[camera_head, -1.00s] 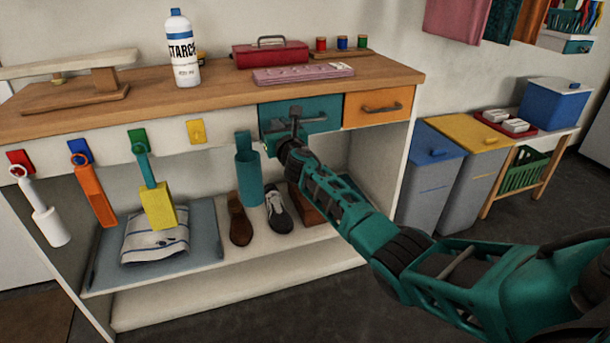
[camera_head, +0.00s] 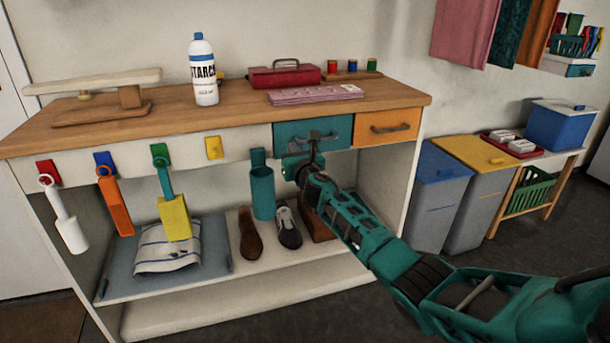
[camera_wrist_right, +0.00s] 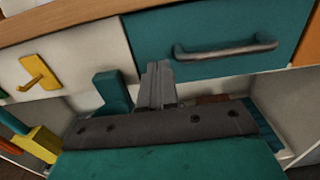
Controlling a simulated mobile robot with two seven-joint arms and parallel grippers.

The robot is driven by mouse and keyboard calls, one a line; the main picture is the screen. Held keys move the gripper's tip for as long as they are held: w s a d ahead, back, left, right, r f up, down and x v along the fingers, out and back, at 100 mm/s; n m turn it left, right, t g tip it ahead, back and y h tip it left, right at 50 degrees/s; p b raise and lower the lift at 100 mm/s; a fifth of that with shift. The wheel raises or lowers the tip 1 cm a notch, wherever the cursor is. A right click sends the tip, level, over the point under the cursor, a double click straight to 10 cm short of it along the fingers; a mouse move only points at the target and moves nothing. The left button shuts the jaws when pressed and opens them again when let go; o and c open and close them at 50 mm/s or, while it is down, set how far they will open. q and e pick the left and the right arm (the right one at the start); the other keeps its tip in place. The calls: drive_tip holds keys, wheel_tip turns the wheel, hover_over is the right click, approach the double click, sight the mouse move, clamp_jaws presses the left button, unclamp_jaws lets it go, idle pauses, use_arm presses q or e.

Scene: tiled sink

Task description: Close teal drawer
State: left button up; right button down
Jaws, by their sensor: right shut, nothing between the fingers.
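The teal drawer (camera_head: 288,131) sits under the wooden top, left of the orange drawer (camera_head: 372,130). Its front looks about level with the orange one, and I see no clear gap. Its dark bar handle (camera_head: 328,134) shows above my right gripper (camera_head: 314,148). In the right wrist view, the teal drawer (camera_wrist_right: 205,24) and its handle (camera_wrist_right: 225,50) fill the upper right. The right gripper's fingers (camera_wrist_right: 157,85) are together and empty, in front of the drawer's lower left part, left of and below the handle. Whether they touch the front I cannot tell. My left gripper is not in view.
A teal holder (camera_head: 262,190) hangs just left of my right gripper. Shoes (camera_head: 288,226) stand on the shelf below. A starch bottle (camera_head: 204,72) and a red toolbox (camera_head: 284,75) stand on the top. Blue and yellow-lidded bins (camera_head: 435,200) stand to the right.

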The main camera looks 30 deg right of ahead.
drive_tip(key=p+v, duration=0.5)
drive_tip(key=v, duration=0.5)
drive_tip(key=s+a+f+m+g+y, duration=0.2)
drive_tip(key=s+a+f+m+g, duration=0.1)
drive_tip(key=s+a+f+m, duration=0.55)
drive_tip(key=s+a+f+m+g+y, duration=0.25)
drive_tip(key=s+a+f+m, duration=0.35)
drive_tip(key=s+m, duration=0.6)
drive_tip(key=s+a+m+g+y, duration=0.1)
drive_tip(key=s+a+m+y, duration=0.2)
drive_tip(key=s+a+m, duration=0.55)
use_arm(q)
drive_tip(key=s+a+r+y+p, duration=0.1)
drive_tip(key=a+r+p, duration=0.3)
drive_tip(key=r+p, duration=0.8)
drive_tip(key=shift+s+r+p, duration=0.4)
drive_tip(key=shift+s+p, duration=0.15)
use_arm(e)
drive_tip(key=s+d+r+m+h, duration=0.1)
drive_tip(key=s+d+r, duration=0.1)
drive_tip(key=d+r, duration=0.3)
wheel_tip(320, 180, up, 4)
drive_tip(key=shift+s+f+m, duration=0.15)
drive_tip(key=shift+m, duration=0.25)
